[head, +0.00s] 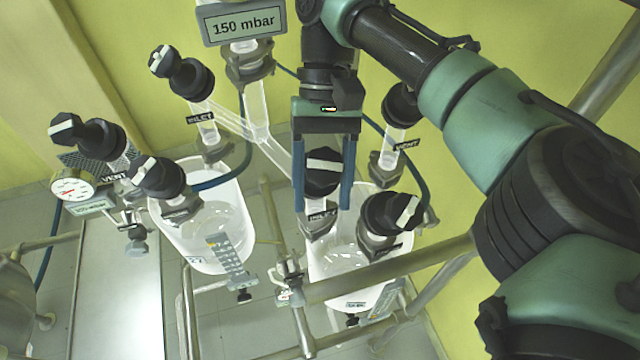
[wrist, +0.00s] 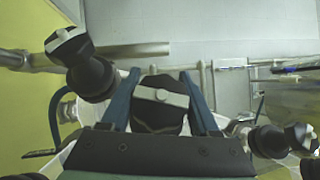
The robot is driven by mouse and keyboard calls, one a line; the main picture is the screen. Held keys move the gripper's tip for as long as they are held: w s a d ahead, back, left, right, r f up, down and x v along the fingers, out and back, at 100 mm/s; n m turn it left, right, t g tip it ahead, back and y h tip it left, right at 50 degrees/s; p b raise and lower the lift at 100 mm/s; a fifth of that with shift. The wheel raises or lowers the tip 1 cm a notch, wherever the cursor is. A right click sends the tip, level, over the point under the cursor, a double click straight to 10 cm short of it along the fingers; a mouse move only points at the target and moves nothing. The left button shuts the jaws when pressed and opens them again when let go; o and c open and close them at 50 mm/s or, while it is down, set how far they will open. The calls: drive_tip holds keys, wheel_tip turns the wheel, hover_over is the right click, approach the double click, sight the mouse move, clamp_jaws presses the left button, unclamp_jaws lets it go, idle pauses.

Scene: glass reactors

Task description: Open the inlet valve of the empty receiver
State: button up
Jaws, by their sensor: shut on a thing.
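Two glass receivers hang in the head view, a left one (head: 228,215) and a right one (head: 330,262). Both look clear, and I cannot tell their contents for sure. The right receiver's inlet valve (head: 323,183) has a black knob with a pale bar, above a label that seems to read INLET. My gripper (head: 322,205) comes down from above, with its blue fingers on either side of this knob, shut on it. In the wrist view the knob (wrist: 158,115) sits between the fingers of my gripper (wrist: 159,76), its pale bar running nearly crosswise. The left receiver's inlet valve (head: 185,75) stands apart.
A vent valve (head: 400,105) stands close right of my gripper, and another black valve (head: 390,213) lies at the lower right. More valves (head: 95,138) and a gauge (head: 72,188) are at the left. A 150 mbar display (head: 245,24) hangs above. Metal rails (head: 390,270) cross in front.

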sight(324, 148)
drive_tip(key=shift+s+f, duration=0.1)
drive_tip(key=shift+f, duration=0.15)
drive_tip(key=o, duration=1.4)
drive_tip(key=shift+r, duration=0.1)
drive_tip(key=shift+r, duration=0.1)
drive_tip(key=shift+v, duration=3.75)
